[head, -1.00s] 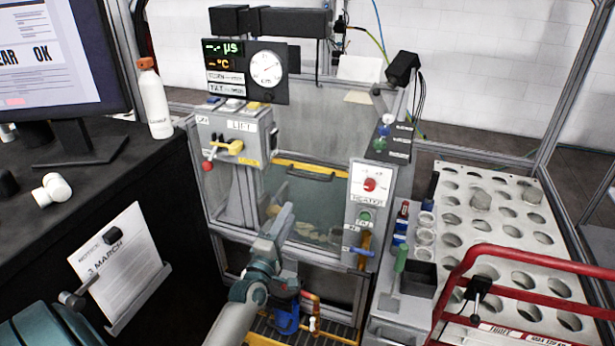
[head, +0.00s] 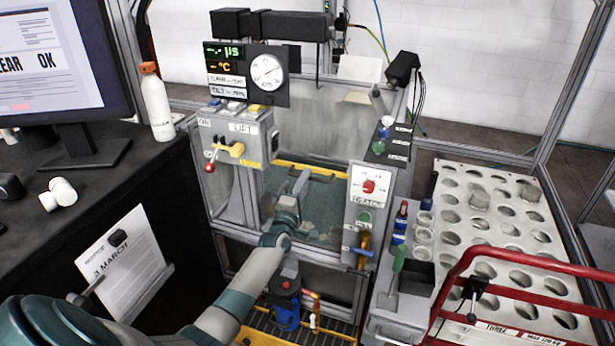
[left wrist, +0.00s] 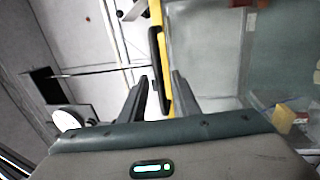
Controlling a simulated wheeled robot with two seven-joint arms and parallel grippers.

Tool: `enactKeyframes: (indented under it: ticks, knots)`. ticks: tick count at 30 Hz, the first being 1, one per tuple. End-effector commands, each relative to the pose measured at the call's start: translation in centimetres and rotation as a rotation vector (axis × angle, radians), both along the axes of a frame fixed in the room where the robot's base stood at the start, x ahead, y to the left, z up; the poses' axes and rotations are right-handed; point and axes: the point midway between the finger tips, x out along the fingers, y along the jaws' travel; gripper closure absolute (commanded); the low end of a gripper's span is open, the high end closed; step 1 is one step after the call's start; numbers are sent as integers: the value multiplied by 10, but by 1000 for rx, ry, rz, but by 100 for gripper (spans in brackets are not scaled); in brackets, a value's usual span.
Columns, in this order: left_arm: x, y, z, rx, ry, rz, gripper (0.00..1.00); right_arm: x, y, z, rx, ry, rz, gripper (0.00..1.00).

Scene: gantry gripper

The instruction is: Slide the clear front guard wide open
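The clear front guard (head: 325,212) is a see-through panel on the front of the machine, with a yellow strip (head: 282,164) along its top edge. A dark bar handle (left wrist: 155,50) is fixed at the yellow strip. My left gripper (head: 301,178) is at the handle in the head view, partly covering it. In the left wrist view my left gripper (left wrist: 160,80) is open, its two fingers on either side of the handle's near end. I cannot tell whether a finger touches it. The guard stands across the tank front. My right gripper is not in view.
The lift control box (head: 237,135) is left of the guard and the heater panel (head: 362,205) right of it. A perforated rack (head: 505,235) and red rail (head: 520,262) stand at right. A black desk (head: 110,175) with a monitor is at left.

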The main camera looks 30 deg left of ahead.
Motion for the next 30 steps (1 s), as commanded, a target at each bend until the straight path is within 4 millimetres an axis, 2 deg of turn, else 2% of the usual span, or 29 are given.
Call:
enactKeyframes:
  ticks: [6, 18, 22, 30]
  knots:
    - [17, 4, 4, 1, 0, 0, 71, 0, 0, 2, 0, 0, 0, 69]
    - [20, 5, 4, 0, 1, 0, 71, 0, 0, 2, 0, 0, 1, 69]
    - [20, 5, 3, 0, 1, 0, 100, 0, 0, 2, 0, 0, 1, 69]
    - [20, 5, 2, 0, 1, 0, 100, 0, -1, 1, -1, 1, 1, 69]
